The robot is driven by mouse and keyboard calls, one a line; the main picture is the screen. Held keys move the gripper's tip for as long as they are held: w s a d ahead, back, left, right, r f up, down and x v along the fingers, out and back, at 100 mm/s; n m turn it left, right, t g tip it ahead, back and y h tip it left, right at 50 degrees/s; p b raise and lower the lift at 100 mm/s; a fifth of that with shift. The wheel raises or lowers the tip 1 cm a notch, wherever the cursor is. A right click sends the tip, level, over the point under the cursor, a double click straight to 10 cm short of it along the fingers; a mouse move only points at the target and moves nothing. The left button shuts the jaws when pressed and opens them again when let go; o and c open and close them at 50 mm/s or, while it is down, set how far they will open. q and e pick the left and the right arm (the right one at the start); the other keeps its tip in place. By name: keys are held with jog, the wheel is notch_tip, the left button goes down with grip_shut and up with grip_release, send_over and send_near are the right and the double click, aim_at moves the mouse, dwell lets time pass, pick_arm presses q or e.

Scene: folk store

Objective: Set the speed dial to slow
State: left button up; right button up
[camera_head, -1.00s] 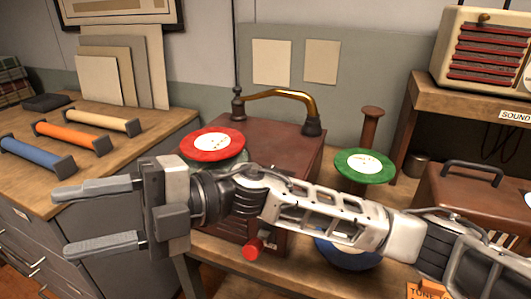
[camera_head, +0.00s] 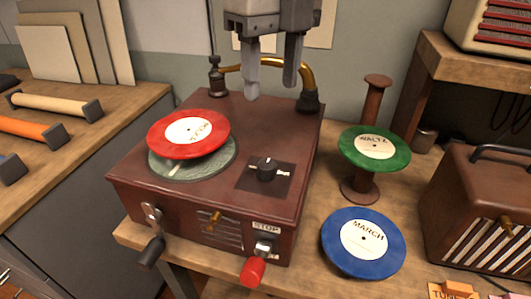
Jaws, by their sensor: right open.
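The speed dial (camera_head: 267,169), a small black knob with a light pointer bar, sits on a dark square plate on top of the brown record player (camera_head: 150,180). I cannot read any speed marks around it. My right gripper (camera_head: 270,88) hangs pointing down above and behind the dial, its two grey fingers apart with nothing between them. It is clear of the dial. My left gripper is not in view.
A red record (camera_head: 188,133) lies tilted over the turntable (camera_head: 205,167). The brass tone arm (camera_head: 262,67) arches behind my fingers. A red-tipped stop lever (camera_head: 253,270) and a crank (camera_head: 150,250) stick out in front.

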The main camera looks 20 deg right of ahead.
aim_at(268, 163)
jog(key=f, duration=0.9)
jog(key=f+p, duration=0.1)
jog(key=f, duration=0.4)
jog(key=shift+s+a+f, duration=0.15)
jog(key=shift+a, duration=0.2)
jog(key=c, duration=1)
